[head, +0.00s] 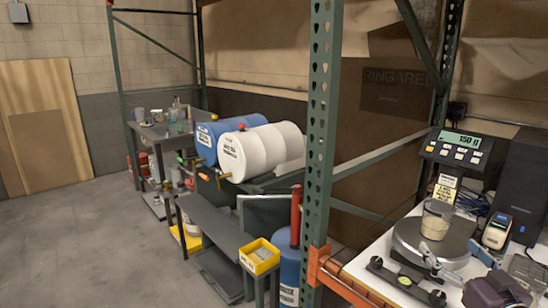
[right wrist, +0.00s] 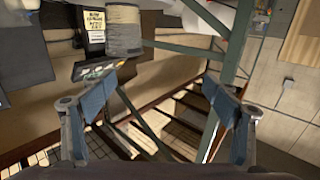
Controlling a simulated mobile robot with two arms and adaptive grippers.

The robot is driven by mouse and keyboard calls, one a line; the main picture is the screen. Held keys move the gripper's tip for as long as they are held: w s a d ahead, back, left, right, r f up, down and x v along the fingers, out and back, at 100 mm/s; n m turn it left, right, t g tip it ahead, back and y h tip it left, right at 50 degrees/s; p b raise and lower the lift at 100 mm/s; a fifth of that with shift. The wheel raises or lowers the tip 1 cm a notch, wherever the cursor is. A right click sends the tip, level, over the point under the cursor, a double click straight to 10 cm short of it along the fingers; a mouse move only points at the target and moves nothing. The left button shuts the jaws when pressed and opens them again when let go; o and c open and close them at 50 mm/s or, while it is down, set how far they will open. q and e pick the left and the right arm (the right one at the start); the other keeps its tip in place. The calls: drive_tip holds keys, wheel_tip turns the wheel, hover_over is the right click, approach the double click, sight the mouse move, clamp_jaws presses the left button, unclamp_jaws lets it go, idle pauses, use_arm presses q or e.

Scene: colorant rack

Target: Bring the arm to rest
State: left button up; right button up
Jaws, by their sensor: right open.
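My right gripper (head: 458,264) is at the lower right of the head view, over the bench in front of the scale (head: 418,238). In the right wrist view its two blue-grey fingers (right wrist: 163,76) stand wide apart, with nothing between them. A clear cup (head: 436,221) with pale contents stands on the scale's round plate. The cup also shows beyond the fingers in the wrist view (right wrist: 123,34), apart from them. The scale's display (head: 460,146) appears to read 150 g. My left gripper is not in view.
A green rack post (head: 322,110) stands left of the bench. A black two-knobbed item (head: 405,283) lies at the bench's front, and a small handheld device (head: 497,231) at its right. White (head: 262,150) and blue (head: 208,140) drums lie further left. The floor at left is clear.

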drive_tip(key=s+a+f+g, duration=0.3)
drive_tip(key=s+f, duration=0.2)
drive_tip(key=f, duration=0.3)
drive_tip(key=s+a+f+g+h, duration=0.15)
drive_tip(key=s+a+f, duration=0.25)
drive_tip(key=f, duration=0.4)
drive_tip(key=s+a+f+g+y, duration=0.1)
drive_tip(key=s+a+f+g, duration=0.2)
drive_tip(key=s+f, duration=0.35)
drive_tip(key=s+a+f+n+g, duration=0.1)
drive_tip(key=s+a+f+g, duration=0.3)
drive_tip(key=s, duration=0.5)
drive_tip(key=s+a+f+n+g, duration=0.1)
drive_tip(key=s+a+f+g, duration=0.25)
drive_tip(key=s+a, duration=0.35)
wheel_tip(320, 180, down, 26)
drive_tip(key=s+d, duration=0.2)
drive_tip(key=s+d+f+g, duration=0.1)
drive_tip(key=s+d+f, duration=0.1)
drive_tip(key=s+f, duration=1.5)
drive_tip(key=shift+s+d+g, duration=0.3)
drive_tip(key=shift+d+g, duration=0.1)
